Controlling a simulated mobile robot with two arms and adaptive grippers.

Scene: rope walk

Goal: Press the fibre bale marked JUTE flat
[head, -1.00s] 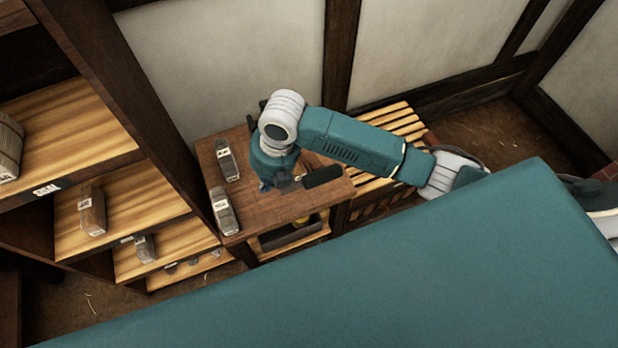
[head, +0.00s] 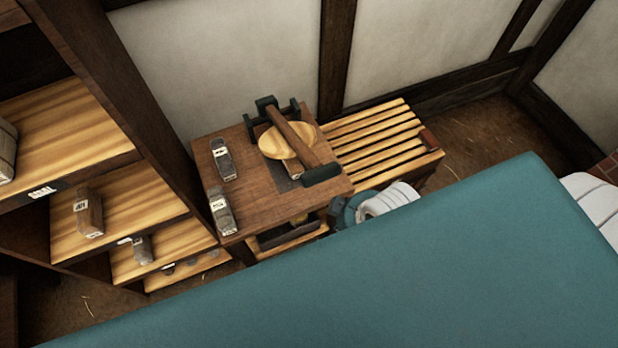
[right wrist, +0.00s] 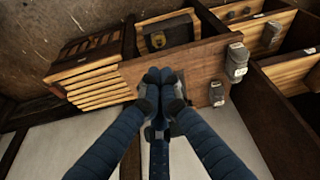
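A press with a round pale wooden plate (head: 277,145) and a wooden lever (head: 290,133) stands on the brown table. The lever slants across the plate, its dark handle (head: 322,175) at the near right corner. A small pale-edged piece (head: 294,172) shows under the plate; I cannot tell whether it is the JUTE bale. Two grey bales, one farther (head: 224,163) and one nearer (head: 221,212), lie at the table's left; their labels are too small to read. In the right wrist view my right gripper (right wrist: 160,76) has its blue fingers together, nothing visible between them. My left gripper is not in view.
A shelf unit (head: 112,222) with labelled bales stands at the left. A slatted bench (head: 372,140) adjoins the table's right, near the wall. A dark tray (head: 290,234) sits under the tabletop. My teal body hides the lower right.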

